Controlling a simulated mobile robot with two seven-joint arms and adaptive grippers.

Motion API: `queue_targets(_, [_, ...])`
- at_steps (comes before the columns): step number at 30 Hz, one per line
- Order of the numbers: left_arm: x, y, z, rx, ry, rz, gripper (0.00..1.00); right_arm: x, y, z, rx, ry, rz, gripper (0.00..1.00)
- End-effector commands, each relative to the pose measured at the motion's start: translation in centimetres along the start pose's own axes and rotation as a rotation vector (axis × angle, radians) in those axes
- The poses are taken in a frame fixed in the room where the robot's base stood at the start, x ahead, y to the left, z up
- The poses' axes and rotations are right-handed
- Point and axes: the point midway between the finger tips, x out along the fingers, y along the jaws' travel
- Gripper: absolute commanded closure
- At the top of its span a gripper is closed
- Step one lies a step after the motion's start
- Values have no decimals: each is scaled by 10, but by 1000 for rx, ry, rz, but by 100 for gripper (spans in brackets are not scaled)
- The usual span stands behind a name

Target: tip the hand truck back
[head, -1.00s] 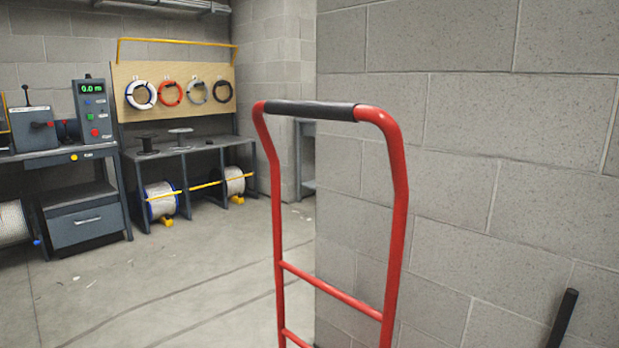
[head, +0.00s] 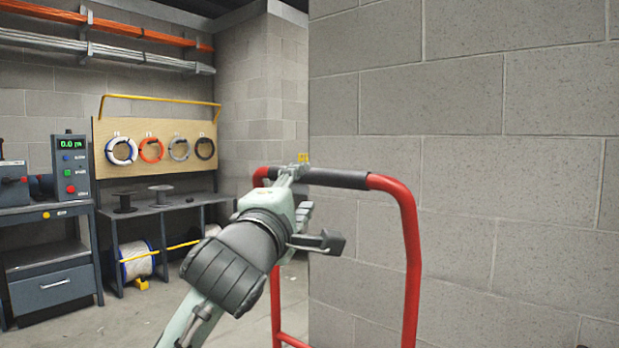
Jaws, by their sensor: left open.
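The red hand truck (head: 411,250) stands upright in front of the block wall. The black grip (head: 338,179) on its top bar runs across the middle of the head view. My left gripper (head: 312,203) is at the left end of this grip. It is open, with one finger up by the bar and the other below it. I cannot tell if the gripper touches the bar. The hand truck's lower part is outside the view. My right gripper is not in view.
A block wall (head: 500,160) stands close behind the hand truck and fills the right. At the back left are a workbench (head: 50,285) with a meter box (head: 71,168) and a pegboard (head: 160,128) with cable coils. Open floor (head: 150,318) lies at the lower left.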

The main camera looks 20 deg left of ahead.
Motion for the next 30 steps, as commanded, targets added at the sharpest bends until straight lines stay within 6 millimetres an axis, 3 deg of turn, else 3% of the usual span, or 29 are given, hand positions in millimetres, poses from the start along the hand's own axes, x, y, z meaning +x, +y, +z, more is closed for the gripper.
queue_targets(5, [20,3,0,-7,2,3,52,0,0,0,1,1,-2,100])
queue_targets(15, [69,3,0,-6,1,2,52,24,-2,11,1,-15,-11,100])
queue_targets(26, [77,1,0,-8,0,3,52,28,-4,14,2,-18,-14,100])
queue_targets(30, [76,1,0,-8,0,2,67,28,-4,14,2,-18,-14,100])
